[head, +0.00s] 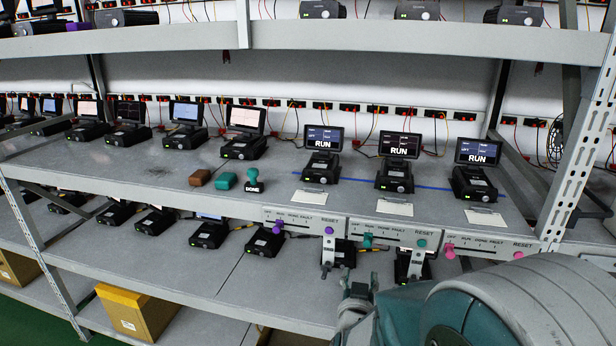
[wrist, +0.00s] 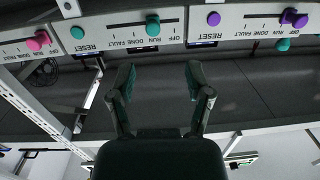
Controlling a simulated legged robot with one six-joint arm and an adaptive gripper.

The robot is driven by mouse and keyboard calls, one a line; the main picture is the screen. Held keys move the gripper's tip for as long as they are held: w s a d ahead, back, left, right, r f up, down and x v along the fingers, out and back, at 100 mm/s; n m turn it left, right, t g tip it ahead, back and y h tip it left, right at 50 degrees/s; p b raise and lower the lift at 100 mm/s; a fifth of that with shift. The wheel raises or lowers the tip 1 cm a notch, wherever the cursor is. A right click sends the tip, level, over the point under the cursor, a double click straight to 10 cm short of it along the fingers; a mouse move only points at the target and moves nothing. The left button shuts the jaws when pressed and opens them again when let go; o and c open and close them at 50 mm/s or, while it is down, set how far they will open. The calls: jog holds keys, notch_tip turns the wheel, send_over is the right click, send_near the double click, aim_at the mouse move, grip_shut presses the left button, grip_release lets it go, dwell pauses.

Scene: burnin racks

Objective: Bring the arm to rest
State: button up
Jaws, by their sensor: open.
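My gripper (head: 371,250) is at the front edge of the middle shelf, with its fingers spread below the teal slider panel. In the wrist view my gripper (wrist: 162,72) is open and empty. The teal slider knob (head: 367,240) is above the gap between the fingers, apart from them; it also shows in the wrist view (wrist: 152,20), near the RUN mark. The purple slider knob (head: 278,224) is to the left and the pink slider knob (head: 449,250) to the right. My arm comes in from the lower right and hides part of the lower shelf.
Three devices with RUN screens, such as the middle one (head: 397,165), stand behind the panels. A stamp (head: 254,181), a teal block (head: 227,181) and a brown block (head: 200,177) lie on the shelf. A rack post (head: 580,140) stands at the right.

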jog(key=s+r+n+g+y, duration=0.1)
jog(key=s+g, duration=0.4)
jog(key=s, duration=0.7)
jog(key=s+r+n+g+y, duration=0.2)
jog(key=s+g, duration=0.4)
jog(key=s, duration=0.6)
notch_tip(320, 180, up, 3)
jog(key=shift+s+d+f+y, duration=0.1)
jog(key=shift+s+d+y, duration=0.3)
jog(key=shift+y, duration=0.5)
